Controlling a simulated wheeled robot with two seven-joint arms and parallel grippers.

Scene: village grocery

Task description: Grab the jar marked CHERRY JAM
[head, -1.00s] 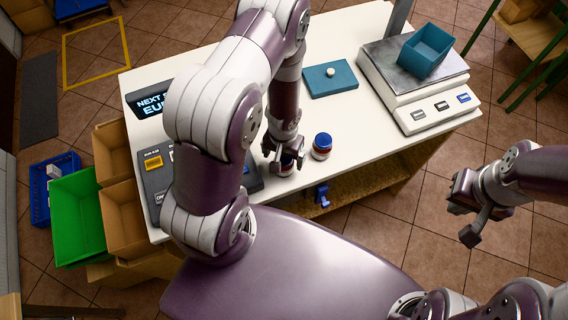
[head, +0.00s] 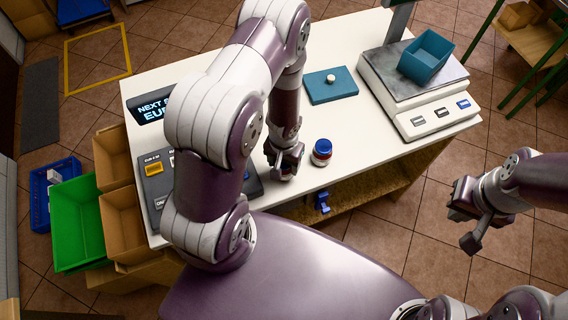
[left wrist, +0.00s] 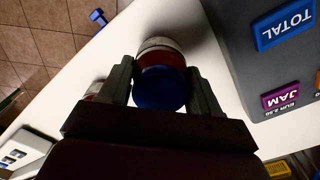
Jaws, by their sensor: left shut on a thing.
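A jar with a blue lid and dark red contents (left wrist: 160,88) is between the fingers of my left gripper (left wrist: 158,88) in the left wrist view. In the head view my left gripper (head: 285,165) is low over the front of the white counter and hides most of that jar. A second blue-lidded jar (head: 321,153) stands upright just right of the gripper; part of it shows beside the left finger in the left wrist view (left wrist: 94,90). I cannot read either jar's label. My right gripper (head: 468,217) is open and empty, off the counter's right side.
A dark keypad (head: 156,185) with coloured buttons lies left of the gripper. Crates (head: 80,225) stand at the left. The counter's middle is clear.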

